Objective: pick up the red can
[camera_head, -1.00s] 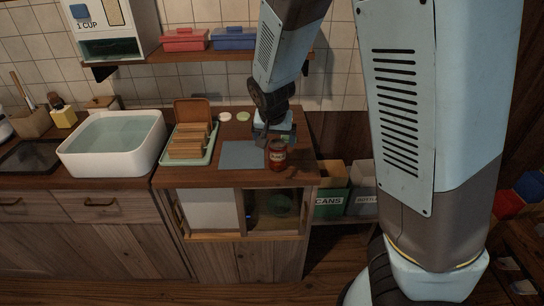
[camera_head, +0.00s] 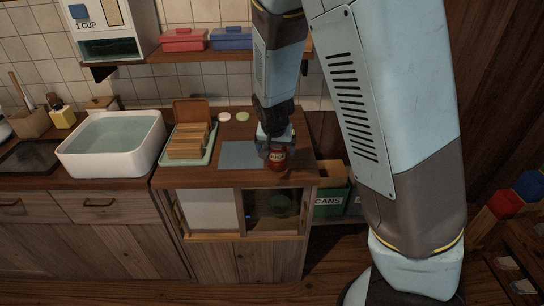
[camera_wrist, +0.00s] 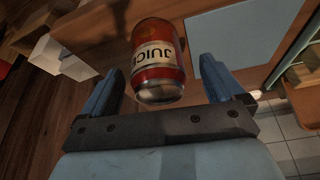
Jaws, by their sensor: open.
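The red can (camera_head: 277,160) stands upright on the wooden counter, near its front right edge, beside a grey-blue mat. In the wrist view the can (camera_wrist: 158,62) shows a pale label reading JUICE. My gripper (camera_head: 275,146) is just above and behind the can in the head view and partly hides its top. In the wrist view my gripper (camera_wrist: 165,82) is open, with one blue finger on each side of the can's near end. I see a gap between the can and each finger. Whether the can is fully between the fingertips is hard to tell.
The grey-blue mat (camera_head: 240,155) lies left of the can. A green tray (camera_head: 206,157) with bread-like slices stands further left, then a white water basin (camera_head: 112,145). A green bin marked CANS (camera_head: 330,196) is below, right of the counter. A shelf (camera_head: 190,56) hangs behind.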

